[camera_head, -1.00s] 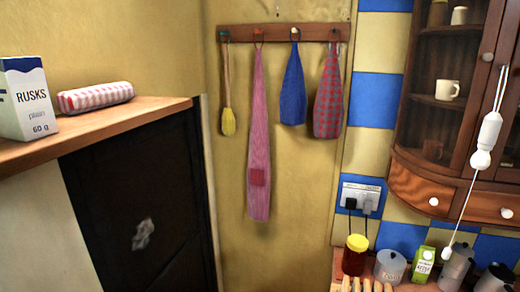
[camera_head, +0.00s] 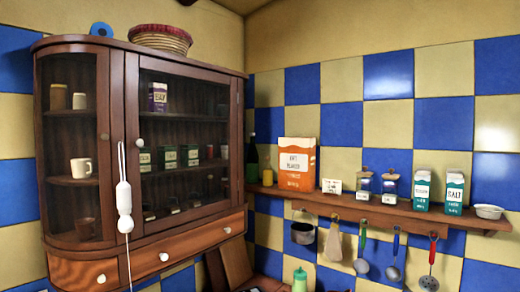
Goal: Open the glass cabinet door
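The glass cabinet (camera_head: 128,246) hangs on the tiled wall at the left of the head view. Its wooden frame holds a curved glass side on the left and a flat glass door (camera_head: 185,185) on the front. The door looks shut, with a small white knob (camera_head: 138,142) at its left edge. Behind the glass are shelves with a white mug (camera_head: 81,168), several small boxes and jars. Neither of my grippers shows.
A wall shelf (camera_head: 400,208) at the right carries an orange box (camera_head: 296,163), jars, cartons and a small bowl (camera_head: 489,211). Utensils and a small pot (camera_head: 303,232) hang beneath it. A woven basket (camera_head: 160,37) and a blue roll (camera_head: 101,30) sit on the cabinet.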

